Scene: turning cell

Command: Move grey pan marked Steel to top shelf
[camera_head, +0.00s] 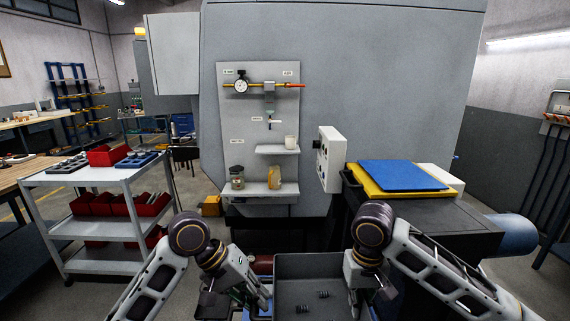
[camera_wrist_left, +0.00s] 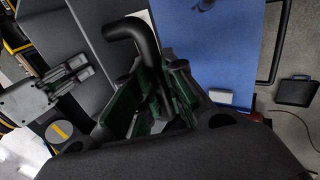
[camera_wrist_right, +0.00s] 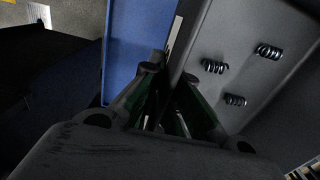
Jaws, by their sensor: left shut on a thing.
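A deep grey pan (camera_head: 310,275) with a few dark springs (camera_head: 323,294) in it is low in front of me. Its marking is not readable. In the left wrist view my left gripper (camera_wrist_left: 155,90) is shut on a black bent handle (camera_wrist_left: 135,30); in the head view this gripper (camera_head: 248,300) is left of the pan. My right gripper (camera_head: 362,295) is at the pan's right side. In the right wrist view its fingers (camera_wrist_right: 165,85) are at the pan's wall (camera_wrist_right: 187,45); their grip is hidden.
A white three-level trolley (camera_head: 95,180) with red bins stands left. The machine panel carries a small upper shelf (camera_head: 278,150) with a cup and a lower shelf (camera_head: 258,189) with jars. A blue mat (camera_head: 402,174) lies on a yellow-edged top at right. A blue surface (camera_wrist_right: 135,50) lies beneath the pan.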

